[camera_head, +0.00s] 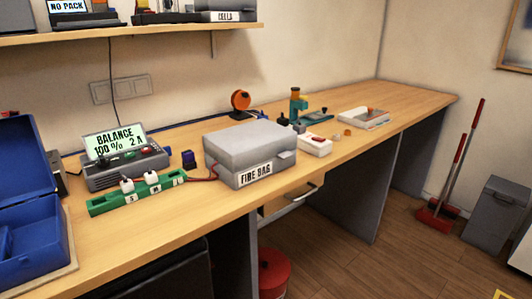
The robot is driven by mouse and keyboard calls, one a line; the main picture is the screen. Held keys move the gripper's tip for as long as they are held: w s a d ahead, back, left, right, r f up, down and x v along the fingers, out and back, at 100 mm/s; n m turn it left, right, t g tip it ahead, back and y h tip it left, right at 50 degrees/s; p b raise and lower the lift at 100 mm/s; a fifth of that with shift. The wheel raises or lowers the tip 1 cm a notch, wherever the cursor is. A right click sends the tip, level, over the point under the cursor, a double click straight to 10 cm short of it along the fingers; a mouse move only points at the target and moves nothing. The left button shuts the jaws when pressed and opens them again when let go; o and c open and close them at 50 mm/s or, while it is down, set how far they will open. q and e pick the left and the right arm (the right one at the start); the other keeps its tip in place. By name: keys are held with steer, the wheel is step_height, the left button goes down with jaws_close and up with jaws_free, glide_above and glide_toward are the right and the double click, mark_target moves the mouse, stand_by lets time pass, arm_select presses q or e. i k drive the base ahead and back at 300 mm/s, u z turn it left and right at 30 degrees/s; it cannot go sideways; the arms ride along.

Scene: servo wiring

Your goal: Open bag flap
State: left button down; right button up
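The fire bag (250,156) is a grey box on the wooden workbench, right of the charger. A white label reading FIRE BAG is on its front. Its grey top flap (248,136) lies flat over the box and looks closed. A small tab (286,157) sticks out at the front right. A red wire runs from the green board toward the bag's left side; where it ends is hidden. Neither of my grippers is in view.
A charger (125,165) showing BALANCE and a green board (137,192) stand left of the bag. A blue case (30,240) is at the far left. The front bench strip is clear.

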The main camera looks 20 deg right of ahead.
mark_target(238, 148)
steer(key=z, duration=1.3)
steer(key=i, duration=0.85)
steer(key=u, duration=0.2)
